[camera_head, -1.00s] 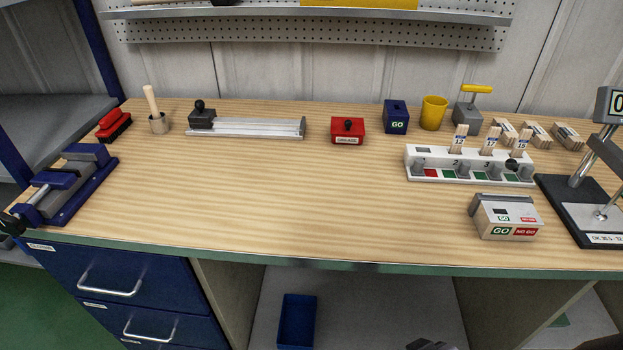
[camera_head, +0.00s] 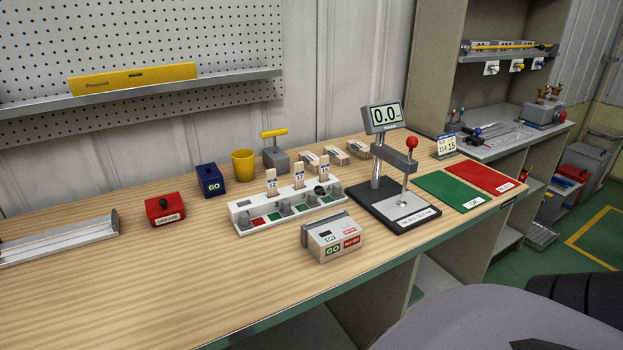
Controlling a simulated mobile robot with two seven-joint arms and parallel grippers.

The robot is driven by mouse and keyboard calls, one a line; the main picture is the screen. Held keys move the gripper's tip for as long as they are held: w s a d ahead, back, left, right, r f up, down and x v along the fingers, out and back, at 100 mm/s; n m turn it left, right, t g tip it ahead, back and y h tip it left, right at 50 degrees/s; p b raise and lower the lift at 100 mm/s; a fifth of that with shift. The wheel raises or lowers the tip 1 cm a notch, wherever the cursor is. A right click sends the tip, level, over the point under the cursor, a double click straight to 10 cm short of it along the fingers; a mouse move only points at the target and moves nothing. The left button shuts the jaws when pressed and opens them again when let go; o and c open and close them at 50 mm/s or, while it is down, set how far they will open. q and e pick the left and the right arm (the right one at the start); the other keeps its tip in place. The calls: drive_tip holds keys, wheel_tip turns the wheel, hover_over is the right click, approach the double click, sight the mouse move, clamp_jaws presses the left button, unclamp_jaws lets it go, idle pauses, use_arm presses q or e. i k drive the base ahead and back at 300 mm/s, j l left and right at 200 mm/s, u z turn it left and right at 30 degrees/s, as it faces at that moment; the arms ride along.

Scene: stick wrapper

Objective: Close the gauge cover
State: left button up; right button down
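A small white gauge box (camera_head: 334,238) with green GO and red NO GO labels sits near the front edge of the bench. A grey cover piece (camera_head: 312,229) runs along its upper left side. A small dark window shows on its sloping top. I cannot tell for sure from here how far the cover is open. Neither of my grippers can be made out in this view.
A digital gauge stand (camera_head: 396,195) with a red knob stands right of the box. A white slotted rack (camera_head: 290,207) with upright wooden sticks stands behind it. Green (camera_head: 452,190) and red mats lie at right.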

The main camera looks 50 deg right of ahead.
sight(319, 191)
drive_tip(key=z, duration=1.55)
drive_tip(key=k+l+z, duration=0.15)
drive_tip(key=l, duration=0.15)
drive_tip(key=l+z, duration=0.15)
drive_tip(key=l, duration=0.1)
